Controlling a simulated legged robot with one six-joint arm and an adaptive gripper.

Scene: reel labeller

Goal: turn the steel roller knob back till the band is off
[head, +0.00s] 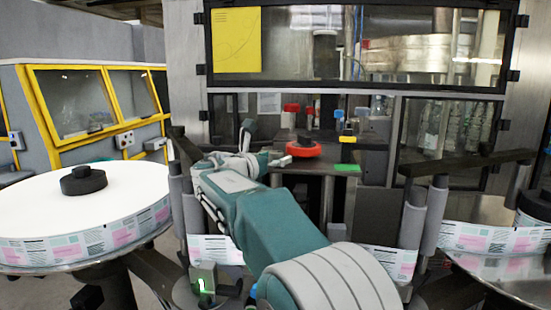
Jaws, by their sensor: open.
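My gripper (279,157) is at the machine's middle, with its fingers pointing right toward a red round piece with a black top (303,149). It is open, and I see nothing between its fingers. My arm crosses the front of the machine and hides part of it. Grey upright rollers stand at the left (192,212) and right (436,212). I cannot make out a steel knob for certain. The printed label band (95,244) is wound on the left reel and shows again by the left rollers (214,250) and right of my arm (388,262).
A black hub (83,181) tops the white left reel (35,215). A small sensor box (203,284) with a green light stands low in front. Dark bars (465,165) reach across at right. A framed clear guard (390,45) hangs above, and bottles (432,128) stand behind.

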